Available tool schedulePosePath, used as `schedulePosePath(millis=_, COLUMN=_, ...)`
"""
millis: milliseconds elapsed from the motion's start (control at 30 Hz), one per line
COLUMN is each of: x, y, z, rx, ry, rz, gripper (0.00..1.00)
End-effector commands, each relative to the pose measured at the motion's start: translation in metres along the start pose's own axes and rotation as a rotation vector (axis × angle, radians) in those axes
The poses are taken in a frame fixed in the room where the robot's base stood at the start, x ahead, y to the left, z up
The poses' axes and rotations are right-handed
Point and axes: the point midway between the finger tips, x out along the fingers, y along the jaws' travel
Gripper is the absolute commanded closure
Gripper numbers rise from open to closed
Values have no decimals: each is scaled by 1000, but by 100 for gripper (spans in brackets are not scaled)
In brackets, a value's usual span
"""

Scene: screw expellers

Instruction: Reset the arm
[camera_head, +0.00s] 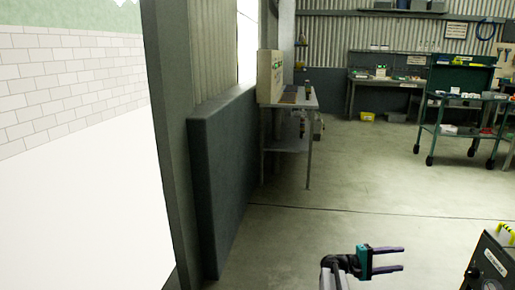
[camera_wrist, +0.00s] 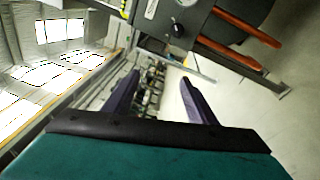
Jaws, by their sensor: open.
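My gripper (camera_head: 402,259) shows at the bottom of the head view, with a teal body and two dark purple fingers pointing right. The fingers are apart with nothing between them. The wrist view also shows my gripper (camera_wrist: 160,82), its two fingers spread and empty. My arm is cut off by the lower edge of the head view.
A grey machine (camera_head: 492,265) with a black knob stands at the lower right, near my gripper. A small metal table (camera_head: 295,101) stands against the left wall. A green cart (camera_head: 455,132) and a workbench (camera_head: 385,81) stand at the back. The concrete floor between is clear.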

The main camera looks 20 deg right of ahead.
Motion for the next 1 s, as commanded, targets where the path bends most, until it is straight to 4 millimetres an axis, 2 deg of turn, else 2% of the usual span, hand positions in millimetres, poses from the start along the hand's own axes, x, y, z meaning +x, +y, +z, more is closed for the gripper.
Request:
schedulePosePath(millis=33, x=-15, y=10, z=-1, rx=-9, ry=22, rz=-2, gripper=49)
schedulePosePath(millis=167, x=-48, y=9, z=-4, rx=-30, ry=69, rz=-22, gripper=49)
schedulePosePath(millis=367, x=-98, y=-1, z=-2, rx=-63, ry=138, rz=-80, gripper=49)
schedulePosePath(millis=567, x=-149, y=-16, z=9, rx=-103, ry=200, rz=-161, gripper=49)
schedulePosePath(millis=767, x=-198, y=-37, z=30, rx=-152, ry=253, rz=-261, gripper=49)
schedulePosePath(millis=1000, x=-255, y=-66, z=71, rx=-222, ry=304, rz=-404, gripper=49)
